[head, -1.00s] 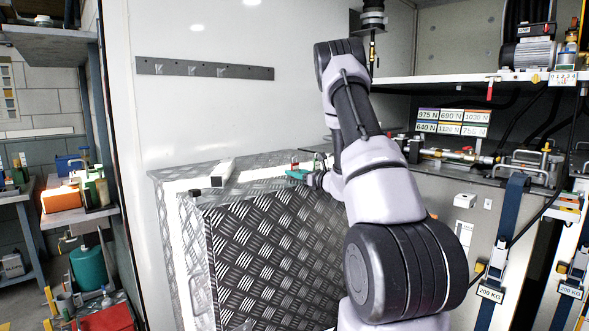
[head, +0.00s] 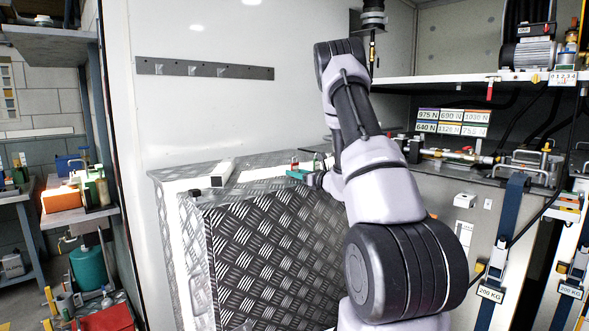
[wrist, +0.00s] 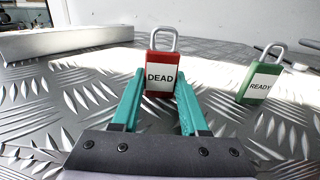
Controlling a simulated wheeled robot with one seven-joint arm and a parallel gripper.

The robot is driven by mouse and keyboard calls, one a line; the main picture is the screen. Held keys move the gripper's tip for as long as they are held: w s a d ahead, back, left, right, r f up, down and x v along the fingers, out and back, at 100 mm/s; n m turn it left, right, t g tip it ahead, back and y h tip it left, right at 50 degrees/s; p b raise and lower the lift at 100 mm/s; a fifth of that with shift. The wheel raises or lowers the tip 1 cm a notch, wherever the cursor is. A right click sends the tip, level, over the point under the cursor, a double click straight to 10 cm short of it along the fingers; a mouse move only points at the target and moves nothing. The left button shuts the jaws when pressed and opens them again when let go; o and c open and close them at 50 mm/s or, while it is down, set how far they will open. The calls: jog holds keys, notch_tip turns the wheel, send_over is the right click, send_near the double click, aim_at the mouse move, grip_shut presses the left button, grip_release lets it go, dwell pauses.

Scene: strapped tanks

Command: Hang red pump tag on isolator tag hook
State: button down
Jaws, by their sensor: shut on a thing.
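The red pump tag (wrist: 160,77) is padlock-shaped, with a grey shackle and a white label reading DEAD. It stands upright on the checker-plate top, and it also shows small in the head view (head: 295,164). My gripper (wrist: 161,86) has its two teal fingers on either side of the red tag's body, shut on it, with the shackle free above. In the head view my gripper (head: 297,174) is low over the chest top. I cannot tell which hook is the isolator tag hook.
A green tag (wrist: 260,82) reading READY stands to the right of the red one. A pale block (wrist: 65,41) lies to the left. A grey hook rail (head: 205,69) is on the white wall. A shelf (head: 455,80) and strapped equipment are at the right.

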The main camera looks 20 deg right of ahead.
jog(key=shift+r, duration=0.3)
jog(key=shift+r, duration=0.5)
dwell(0.5)
jog(key=v, duration=0.7)
jog(key=shift+s+r, duration=0.2)
jog(key=shift+r, duration=0.1)
dwell(0.9)
dwell(0.4)
